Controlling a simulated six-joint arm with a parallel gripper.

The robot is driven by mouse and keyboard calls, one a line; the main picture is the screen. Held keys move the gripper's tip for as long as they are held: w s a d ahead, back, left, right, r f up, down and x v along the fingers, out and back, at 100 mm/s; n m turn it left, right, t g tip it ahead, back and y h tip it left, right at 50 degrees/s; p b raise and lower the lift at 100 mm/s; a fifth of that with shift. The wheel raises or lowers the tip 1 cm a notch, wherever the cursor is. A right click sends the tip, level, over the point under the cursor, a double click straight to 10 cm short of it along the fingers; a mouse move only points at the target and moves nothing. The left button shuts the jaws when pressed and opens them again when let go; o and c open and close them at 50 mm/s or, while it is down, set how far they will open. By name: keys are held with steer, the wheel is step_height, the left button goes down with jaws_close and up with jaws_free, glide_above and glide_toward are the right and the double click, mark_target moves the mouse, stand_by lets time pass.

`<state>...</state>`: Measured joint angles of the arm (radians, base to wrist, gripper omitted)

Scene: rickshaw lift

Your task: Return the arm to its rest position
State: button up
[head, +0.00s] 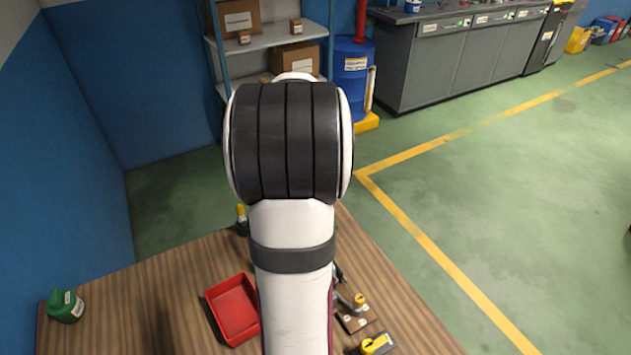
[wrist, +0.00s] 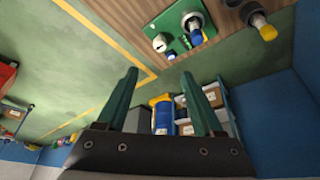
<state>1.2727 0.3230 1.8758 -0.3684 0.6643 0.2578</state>
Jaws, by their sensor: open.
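My arm rises through the middle of the head view, in front of the wooden table (head: 180,285). My gripper (wrist: 160,74) shows in the wrist view as two green fingers, spread well apart with nothing between them. I cannot make it out in the head view. The wrist view is tilted, with the wooden table edge (wrist: 230,12) at the top. Beyond the fingertips are a green plate with a gauge (wrist: 160,43), a round fitting with a blue part (wrist: 196,37) and a yellow-ended part (wrist: 266,30). The fingers appear apart from all of these.
A red tray (head: 232,309) and a green container (head: 65,306) lie on the table. A yellow-handled device (head: 376,345) and a small yellow-knobbed fitting (head: 358,301) are right of my arm. Shelves (head: 270,38), a blue drum (head: 351,75) and grey cabinets (head: 435,60) stand behind; green floor is clear at right.

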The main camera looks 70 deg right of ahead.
steer(key=shift+r, duration=0.1)
stand_by(0.3)
steer(key=w+a+r+n+t+y, duration=0.15)
steer(key=w+a, duration=0.25)
steer(key=a, duration=0.5)
steer(key=w+a+r+n+y, duration=0.1)
steer(key=w+a+n, duration=0.25)
steer(key=a, duration=0.55)
steer(key=w+a+r+n+y, duration=0.1)
steer(key=w+a, duration=0.4)
steer(key=a, duration=0.4)
steer(key=s+a+n+y, duration=0.1)
steer(key=s+a+n, duration=0.1)
steer(key=a, duration=0.4)
steer(key=s+a+n+g, duration=0.1)
steer(key=s+a+n, duration=0.1)
steer(key=s+a, duration=0.3)
steer(key=s+a+n+y, duration=0.1)
steer(key=s+a+n, duration=0.1)
steer(key=a, duration=0.7)
steer(key=shift+s+a+f+g+y, duration=0.15)
steer(key=shift+s+f+g+y, duration=0.2)
steer(key=shift+s, duration=0.45)
